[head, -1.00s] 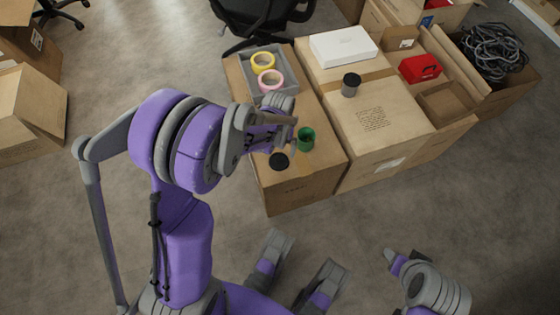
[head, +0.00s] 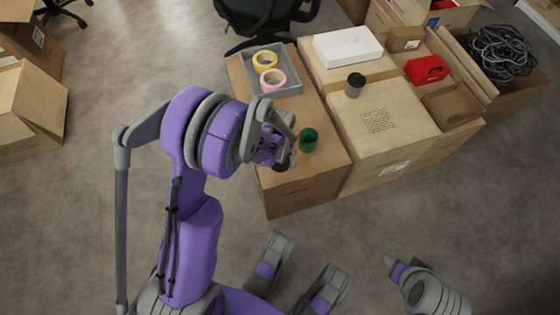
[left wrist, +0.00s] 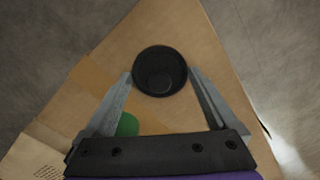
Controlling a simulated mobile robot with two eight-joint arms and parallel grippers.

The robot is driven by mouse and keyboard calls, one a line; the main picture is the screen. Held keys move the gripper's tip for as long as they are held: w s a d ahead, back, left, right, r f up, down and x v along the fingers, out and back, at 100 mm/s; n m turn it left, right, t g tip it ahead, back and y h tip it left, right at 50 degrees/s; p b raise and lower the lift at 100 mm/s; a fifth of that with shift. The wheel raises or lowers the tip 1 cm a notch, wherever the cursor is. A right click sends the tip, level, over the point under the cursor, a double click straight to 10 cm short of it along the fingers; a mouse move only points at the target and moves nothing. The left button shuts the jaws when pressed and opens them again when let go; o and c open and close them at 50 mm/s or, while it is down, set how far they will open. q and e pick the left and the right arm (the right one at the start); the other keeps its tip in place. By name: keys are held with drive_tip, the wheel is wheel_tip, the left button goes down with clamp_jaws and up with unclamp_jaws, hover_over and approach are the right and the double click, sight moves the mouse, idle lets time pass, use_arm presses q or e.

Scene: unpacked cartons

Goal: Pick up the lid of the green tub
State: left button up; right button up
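The green tub (head: 309,141) stands open on the near-left carton, and a bit of it shows beside a finger in the left wrist view (left wrist: 127,125). The lid (left wrist: 160,71) is a round black piece with a raised rim, apart from the tub. In the head view my left gripper (head: 282,151) hides most of the lid. In the left wrist view my left gripper's fingers are apart, one on each side of the lid, with narrow gaps; the height above it is unclear. My right gripper (head: 391,263) is low at the right, its fingers unclear.
A grey tray (head: 298,84) holds a yellow tape roll (head: 265,60) and a pink one (head: 273,80). A dark grey can (head: 355,85) and a white box (head: 348,47) stand on the neighbouring carton.

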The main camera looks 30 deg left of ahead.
use_arm(q)
drive_tip(key=c, duration=0.8)
drive_tip(key=shift+o, duration=0.2)
drive_tip(key=shift+r, duration=0.1)
